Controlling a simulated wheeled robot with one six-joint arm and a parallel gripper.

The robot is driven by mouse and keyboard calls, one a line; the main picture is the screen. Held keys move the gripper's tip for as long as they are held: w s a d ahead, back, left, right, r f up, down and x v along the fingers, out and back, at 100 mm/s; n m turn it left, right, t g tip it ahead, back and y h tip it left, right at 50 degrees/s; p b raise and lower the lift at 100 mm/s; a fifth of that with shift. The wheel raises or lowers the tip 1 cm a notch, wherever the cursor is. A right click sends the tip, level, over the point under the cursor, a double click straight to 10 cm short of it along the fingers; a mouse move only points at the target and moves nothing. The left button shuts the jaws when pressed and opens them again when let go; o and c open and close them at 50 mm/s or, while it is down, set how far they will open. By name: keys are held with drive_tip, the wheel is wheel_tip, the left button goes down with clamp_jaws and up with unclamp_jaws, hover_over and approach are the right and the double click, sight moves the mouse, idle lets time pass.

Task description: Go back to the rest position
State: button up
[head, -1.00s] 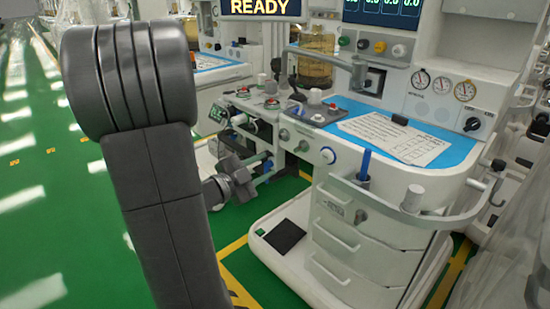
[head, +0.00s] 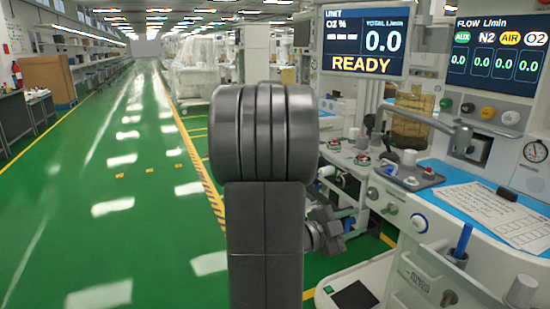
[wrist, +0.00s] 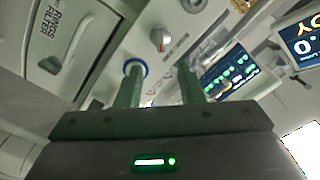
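The anaesthesia cart (head: 430,255) stands at the right in the head view, with a blue-covered worktop, knobs and drawers. My gripper (wrist: 160,82) shows in the wrist view with its two fingers apart and nothing between them. Behind the fingers are the cart's pale front, a blue-ringed round fitting (wrist: 135,68) and a grey knob (wrist: 160,37). I cannot tell how close the fingers are to it. In the head view my upright dark arm covers the centre, and my wrist shows just right of it, beside the cart. The fingers are not clear there.
A "READY" screen (head: 364,42) and a flow screen (head: 497,56) stand above the cart. A paper sheet (head: 497,215) lies on the worktop, and a blue upright piece (head: 462,240) stands at its edge. The green aisle (head: 120,200) on the left is clear. Benches line its far left.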

drive_tip(key=b+x, duration=0.1)
drive_tip(key=x, duration=0.9)
drive_tip(key=shift+b, duration=0.35)
drive_tip(key=shift+a, duration=0.1)
drive_tip(key=p, duration=0.2)
approach(385, 210)
drive_tip(key=x, duration=0.5)
drive_tip(key=b+x, duration=0.1)
drive_tip(key=x, duration=0.2)
drive_tip(key=shift+s+d+r, duration=0.15)
drive_tip(key=shift+d+r, duration=0.05)
drive_tip(key=shift+d, duration=0.2)
drive_tip(key=shift+a+f+n+p, duration=0.1)
drive_tip(key=shift+n+p, duration=2)
drive_tip(key=shift+n, duration=1.05)
drive_tip(key=shift+a+f+n+p, duration=0.1)
drive_tip(key=shift+n+p, duration=2)
drive_tip(key=shift+n, duration=1.05)
